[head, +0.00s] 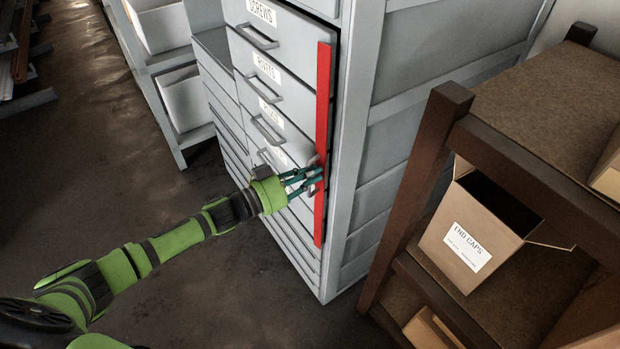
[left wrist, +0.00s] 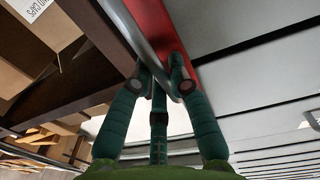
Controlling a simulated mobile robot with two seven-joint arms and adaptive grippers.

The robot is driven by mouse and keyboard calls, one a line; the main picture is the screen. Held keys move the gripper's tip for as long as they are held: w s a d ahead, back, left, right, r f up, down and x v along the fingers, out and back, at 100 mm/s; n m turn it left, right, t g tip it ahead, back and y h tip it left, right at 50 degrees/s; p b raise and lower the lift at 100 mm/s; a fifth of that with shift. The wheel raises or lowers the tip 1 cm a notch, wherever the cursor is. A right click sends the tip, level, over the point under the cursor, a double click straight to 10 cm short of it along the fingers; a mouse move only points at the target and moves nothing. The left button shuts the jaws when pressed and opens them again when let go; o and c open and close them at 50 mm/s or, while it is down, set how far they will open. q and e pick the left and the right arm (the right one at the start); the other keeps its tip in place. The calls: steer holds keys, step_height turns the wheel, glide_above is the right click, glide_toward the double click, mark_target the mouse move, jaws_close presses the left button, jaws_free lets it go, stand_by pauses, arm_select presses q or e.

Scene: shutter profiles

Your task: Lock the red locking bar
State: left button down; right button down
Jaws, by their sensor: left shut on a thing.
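The red locking bar (head: 323,110) runs upright along the right edge of the grey drawer cabinet's (head: 345,130) front, across several labelled drawers. My left gripper (head: 316,178) is at the lower half of the bar, its fingers shut on it. In the left wrist view the red bar (left wrist: 152,25) runs up from between the gripper's fingertips (left wrist: 160,84), beside a grey metal edge. The fingers cover part of the bar there. The bar looks close against the drawer fronts; I cannot tell whether it is locked. My right gripper does not show.
A brown shelf rack (head: 420,190) stands close to the right of the cabinet, with an open END CAPS carton (head: 465,235) on it. White bins (head: 187,100) stand on a rack at the upper left. The floor (head: 215,285) before the cabinet is clear.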

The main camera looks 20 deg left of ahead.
arm_select(q)
steer(key=shift+w+a+r+m+g+h+b, duration=0.15)
steer(key=shift+w+m+g+h+b, duration=0.1)
steer(key=shift+m+g+h+b, duration=0.2)
steer(key=shift+w+a+f+m+g+h+b, duration=0.1)
steer(key=shift+w+a+m+g+h+b, duration=0.15)
steer(key=shift+m+g+h, duration=0.25)
steer(key=shift+d+r, duration=0.1)
steer(key=shift+d, duration=0.05)
steer(key=c, duration=1.2)
jaws_free()
steer(key=shift+o, duration=0.2)
steer(key=shift+s, duration=0.15)
steer(key=v, duration=1.2)
